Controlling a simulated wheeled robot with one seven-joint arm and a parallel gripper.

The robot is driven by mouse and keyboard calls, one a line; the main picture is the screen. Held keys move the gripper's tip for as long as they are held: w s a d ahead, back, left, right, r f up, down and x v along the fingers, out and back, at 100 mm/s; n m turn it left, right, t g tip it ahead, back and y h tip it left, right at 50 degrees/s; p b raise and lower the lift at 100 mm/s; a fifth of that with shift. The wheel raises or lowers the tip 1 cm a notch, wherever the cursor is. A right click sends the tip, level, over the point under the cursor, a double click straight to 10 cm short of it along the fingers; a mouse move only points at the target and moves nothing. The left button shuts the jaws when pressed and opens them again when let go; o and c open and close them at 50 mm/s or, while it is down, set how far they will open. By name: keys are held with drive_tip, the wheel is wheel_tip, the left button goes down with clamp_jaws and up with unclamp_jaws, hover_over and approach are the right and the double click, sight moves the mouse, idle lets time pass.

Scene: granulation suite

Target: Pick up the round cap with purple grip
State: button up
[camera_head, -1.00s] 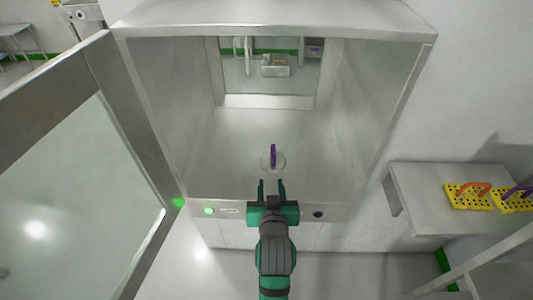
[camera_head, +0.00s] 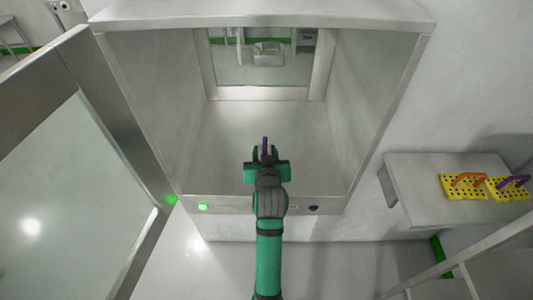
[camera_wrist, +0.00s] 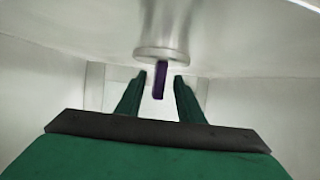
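The round cap shows in the wrist view as a pale, glassy disc (camera_wrist: 160,52) with an upright purple grip (camera_wrist: 159,84). In the head view its purple grip (camera_head: 265,143) shows just at the fingertips, and the disc is mostly hidden behind my gripper. My gripper (camera_head: 264,154) is at the front part of the chamber floor. In the wrist view my gripper (camera_wrist: 160,80) is open, with one green finger on each side of the purple grip and a visible gap on both sides.
The cap is inside a steel pass-through chamber (camera_head: 225,135) with walls left and right. Its glass door (camera_head: 80,180) stands open at left. A steel shelf (camera_head: 410,180) at right holds yellow perforated blocks with an orange handle (camera_head: 468,179) and a purple handle (camera_head: 514,182).

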drive_tip(key=shift+w+d+f, duration=0.25)
drive_tip(key=shift+w, duration=0.3)
drive_tip(key=shift+w+d+f, duration=0.2)
drive_tip(key=shift+w+d, duration=0.05)
drive_tip(key=shift+w, duration=0.3)
drive_tip(key=shift+w+a, duration=0.1)
drive_tip(key=shift+w, duration=0.05)
drive_tip(key=c, duration=0.9)
drive_tip(key=shift+a+r, duration=0.1)
drive_tip(key=shift+a, duration=0.15)
clamp_jaws()
